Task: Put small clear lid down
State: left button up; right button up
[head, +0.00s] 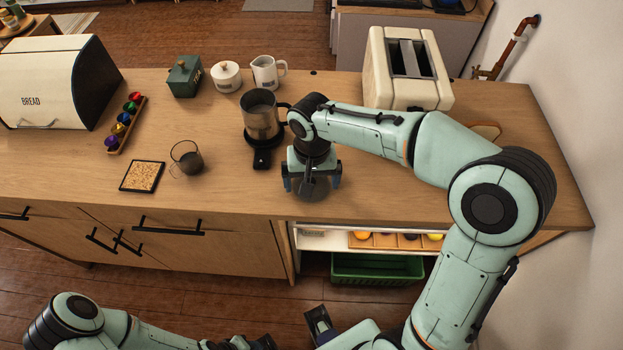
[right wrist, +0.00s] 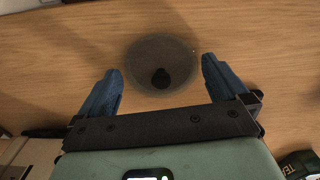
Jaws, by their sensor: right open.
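The small clear lid (right wrist: 160,50) is a round, smoky see-through disc with a dark knob (right wrist: 160,78). It appears to lie on the wooden counter (right wrist: 50,60). In the head view the lid (head: 313,189) shows partly below my right gripper (head: 312,182), near the counter's front edge. My right gripper (right wrist: 162,75) is open, its blue fingers apart on either side of the lid's near part, with a visible gap to the knob. My left arm is low at the bottom of the head view, and its jaws cannot be made out.
A toaster (head: 405,70) is at the back right. The counter between pot and gripper is clear.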

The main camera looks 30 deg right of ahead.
aim_at(312, 182)
pick_arm(q)
jog(key=shift+w+r+p, duration=0.2)
jog(key=shift+r+p, duration=0.25)
jog(key=shift+r, duration=0.05)
jog(key=shift+w+r+p, duration=0.2)
jog(key=shift+r+p, duration=0.25)
jog(key=shift+r, duration=0.05)
pick_arm(e)
notch_tip(312, 182, up, 12)
jog(key=shift+f, duration=0.15)
